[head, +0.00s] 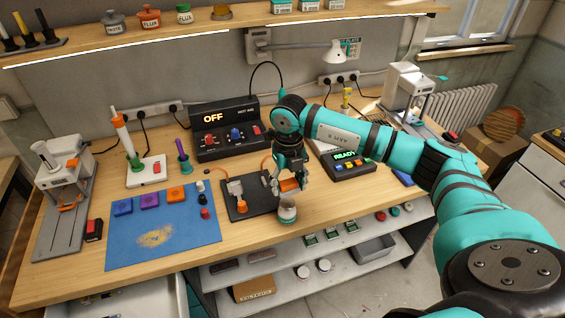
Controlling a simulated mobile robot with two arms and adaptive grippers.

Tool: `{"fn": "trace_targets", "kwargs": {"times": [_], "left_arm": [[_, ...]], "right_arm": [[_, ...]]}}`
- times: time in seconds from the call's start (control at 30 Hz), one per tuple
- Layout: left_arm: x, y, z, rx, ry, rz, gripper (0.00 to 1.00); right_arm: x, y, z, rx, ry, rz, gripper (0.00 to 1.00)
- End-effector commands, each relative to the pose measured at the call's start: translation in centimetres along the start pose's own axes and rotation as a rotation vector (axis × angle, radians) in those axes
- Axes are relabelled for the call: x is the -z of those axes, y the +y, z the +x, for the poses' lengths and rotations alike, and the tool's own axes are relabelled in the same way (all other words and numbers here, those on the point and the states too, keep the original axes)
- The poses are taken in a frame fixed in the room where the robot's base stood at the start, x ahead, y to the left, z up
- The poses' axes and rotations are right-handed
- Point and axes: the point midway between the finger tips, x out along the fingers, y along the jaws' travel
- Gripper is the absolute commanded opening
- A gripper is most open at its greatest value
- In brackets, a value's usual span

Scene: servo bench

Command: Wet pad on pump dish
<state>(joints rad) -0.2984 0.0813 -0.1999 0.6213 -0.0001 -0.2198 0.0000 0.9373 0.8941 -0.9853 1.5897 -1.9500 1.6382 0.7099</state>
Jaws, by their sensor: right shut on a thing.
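My right gripper (288,186) reaches in from the right over the front of the bench and is shut on a small orange pad (290,185). The pump dish (287,211), a small round pale jar with a dark greenish base, stands at the bench's front edge just below it. The pad is over or slightly behind the dish's top; I cannot tell whether they touch. The fingers hide part of the pad. My left gripper is not in view.
A black tray (239,210) with a metal tool lies left of the dish. A blue mat (190,222) holds several coloured blocks. A hot-air station (225,148) marked OFF and a box (347,168) marked READY stand behind. A shelf (230,275) is below.

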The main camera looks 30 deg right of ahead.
Motion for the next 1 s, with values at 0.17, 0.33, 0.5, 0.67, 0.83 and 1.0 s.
{"fn": "trace_targets", "kwargs": {"times": [0.17,0.33,0.5,0.67,0.83,1.0], "left_arm": [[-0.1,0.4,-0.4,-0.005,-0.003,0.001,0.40],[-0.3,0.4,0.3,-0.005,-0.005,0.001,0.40],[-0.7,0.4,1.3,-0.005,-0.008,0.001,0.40],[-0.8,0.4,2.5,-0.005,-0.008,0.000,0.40],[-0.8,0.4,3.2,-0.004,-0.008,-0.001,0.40],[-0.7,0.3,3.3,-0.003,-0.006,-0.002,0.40]], "right_arm": [[-0.4,-0.3,-0.7,0.001,0.002,0.095,0.29],[-0.4,-0.3,0.2,0.000,0.001,0.098,0.29],[-0.4,-0.3,1.9,0.000,0.002,0.096,0.29],[-0.4,-0.3,3.7,0.001,0.003,0.095,0.29],[-0.4,-0.3,4.9,0.000,0.001,0.095,0.29],[-0.5,-0.3,5.2,0.000,0.000,0.094,0.29]]}}
